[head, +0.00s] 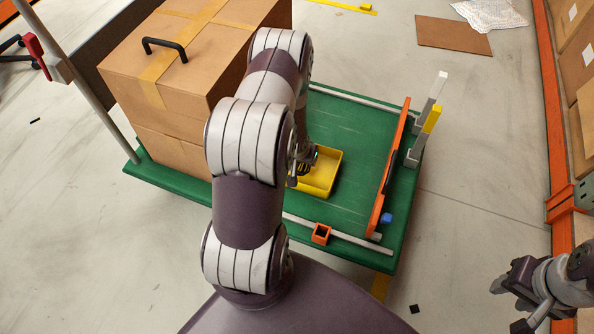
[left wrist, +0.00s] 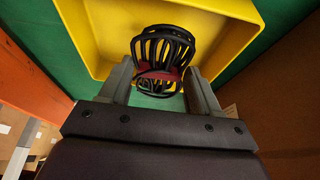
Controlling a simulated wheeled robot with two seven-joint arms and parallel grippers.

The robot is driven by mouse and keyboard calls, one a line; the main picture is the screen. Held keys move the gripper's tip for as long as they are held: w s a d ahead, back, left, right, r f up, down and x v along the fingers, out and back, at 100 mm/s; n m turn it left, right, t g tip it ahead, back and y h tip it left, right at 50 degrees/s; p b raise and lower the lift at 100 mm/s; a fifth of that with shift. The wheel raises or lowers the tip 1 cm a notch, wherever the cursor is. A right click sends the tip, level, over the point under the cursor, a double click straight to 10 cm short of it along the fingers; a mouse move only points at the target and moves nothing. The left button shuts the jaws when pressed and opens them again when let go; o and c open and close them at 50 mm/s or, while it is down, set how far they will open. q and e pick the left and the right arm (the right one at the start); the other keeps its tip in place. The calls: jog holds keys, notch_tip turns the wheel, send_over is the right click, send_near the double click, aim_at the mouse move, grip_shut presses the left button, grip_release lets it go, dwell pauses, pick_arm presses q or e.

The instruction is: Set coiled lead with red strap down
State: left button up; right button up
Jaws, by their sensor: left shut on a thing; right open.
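The coiled black lead (left wrist: 163,50) with its red strap (left wrist: 160,75) is between the fingers of my left gripper (left wrist: 161,83), which is shut on it at the strap. In the left wrist view the coil overlaps the near wall of the yellow tray (left wrist: 215,40); I cannot tell whether it touches the tray. In the head view my left arm hides most of the left gripper and the coil, beside the left part of the yellow tray (head: 325,180). My right gripper (head: 508,287) is open and empty at the lower right, off the cart.
The tray stands on a green cart deck (head: 345,120). Cardboard boxes (head: 180,85) stand on its left. An orange panel (head: 390,165) stands on the right, near a blue piece (head: 386,218). An orange square holder (head: 321,234) sits at the near edge.

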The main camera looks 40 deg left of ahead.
pick_arm(q)
jog(key=shift+s+a+f, duration=0.1)
jog(key=shift+a+f, duration=0.55)
jog(key=shift+a, duration=0.35)
notch_tip(320, 180, down, 4)
jog(key=b, duration=0.3)
jog(key=shift+a+f+b, duration=0.1)
jog(key=shift+f+b, duration=0.05)
jog(key=shift+b, duration=0.15)
jog(key=shift+r, duration=0.2)
jog(key=shift+f, duration=0.15)
pick_arm(e)
notch_tip(320, 180, down, 4)
